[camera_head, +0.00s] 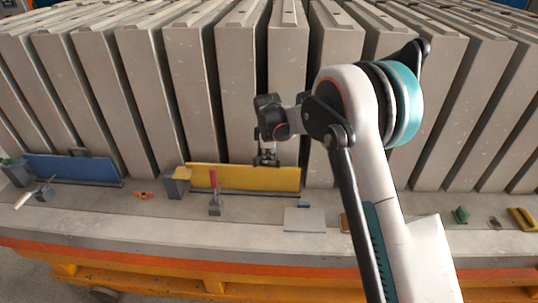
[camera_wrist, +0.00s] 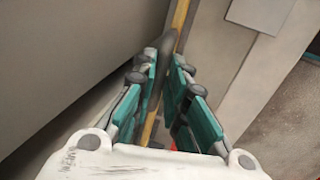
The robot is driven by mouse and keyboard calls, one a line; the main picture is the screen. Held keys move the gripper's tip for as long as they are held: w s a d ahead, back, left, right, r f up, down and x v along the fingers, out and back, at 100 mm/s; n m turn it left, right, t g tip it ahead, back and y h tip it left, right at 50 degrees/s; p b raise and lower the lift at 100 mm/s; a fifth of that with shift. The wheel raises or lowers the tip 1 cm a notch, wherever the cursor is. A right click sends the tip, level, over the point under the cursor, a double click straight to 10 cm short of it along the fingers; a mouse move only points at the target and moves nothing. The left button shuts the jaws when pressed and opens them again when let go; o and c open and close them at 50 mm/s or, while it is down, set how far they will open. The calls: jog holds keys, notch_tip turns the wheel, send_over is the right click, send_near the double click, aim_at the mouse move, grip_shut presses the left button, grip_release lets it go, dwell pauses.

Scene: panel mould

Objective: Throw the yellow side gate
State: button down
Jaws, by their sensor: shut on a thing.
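The yellow side gate (camera_head: 245,178) is a long flat panel standing on edge along the bench, in front of the grey slabs. In the wrist view its top edge shows as a thin yellow strip (camera_wrist: 181,14). My gripper (camera_head: 266,160) is at the gate's top edge, right of its middle. In the wrist view my teal-padded fingers (camera_wrist: 170,68) are shut around a dark grey handle (camera_wrist: 171,45) on the gate. My fingers hide part of the handle. A clamp with an upright red lever (camera_head: 213,178) stands in front of the gate.
A blue gate (camera_head: 75,169) with a dark handle stands at the left. Grey slabs (camera_head: 190,90) stand close behind the gates. A flat grey plate (camera_head: 304,219) and small parts lie on the bench front. A grey block (camera_head: 176,186) sits at the yellow gate's left end.

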jog(key=s+f+t+b, duration=0.2)
jog(key=s+b, duration=0.3)
jog(key=s, duration=0.4)
jog(key=shift+a+f+t, duration=0.15)
jog(key=shift+f+t, duration=0.2)
jog(key=shift+t, duration=0.55)
jog(key=shift+s, duration=0.15)
jog(key=c, duration=1.9)
grip_release()
jog(key=shift+r, duration=0.1)
jog(key=v, duration=1.2)
jog(key=shift+a, duration=0.15)
